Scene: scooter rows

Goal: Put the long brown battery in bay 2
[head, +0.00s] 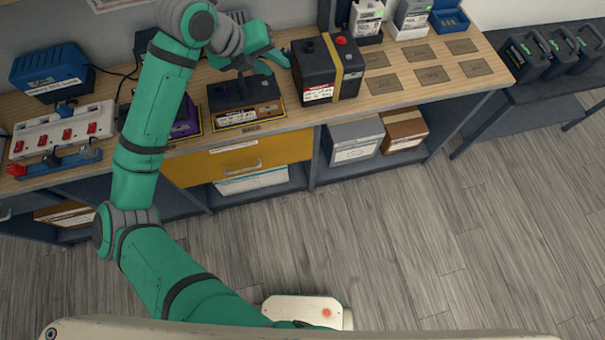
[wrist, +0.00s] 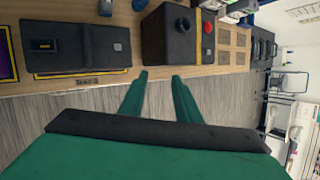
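A long battery with a black top and a brown lower side (head: 243,112) lies on a yellow-edged mat on the bench. Its dark top also shows at the left of the wrist view (wrist: 80,48). A small plate sits at the mat's front edge, and I cannot read its number. A purple battery (head: 186,122) stands on another yellow-edged mat to the left, partly behind my arm. My gripper (wrist: 160,75) is open and empty. In the head view my gripper (head: 264,62) is above and behind the brown battery, apart from it.
A large black battery with a yellow strap and red cap (head: 314,72) stands close to the right. Several empty brown pads (head: 430,75) lie beyond it. A white power strip (head: 62,131) and a blue charger (head: 50,70) are at the left. A yellow drawer (head: 238,160) is below.

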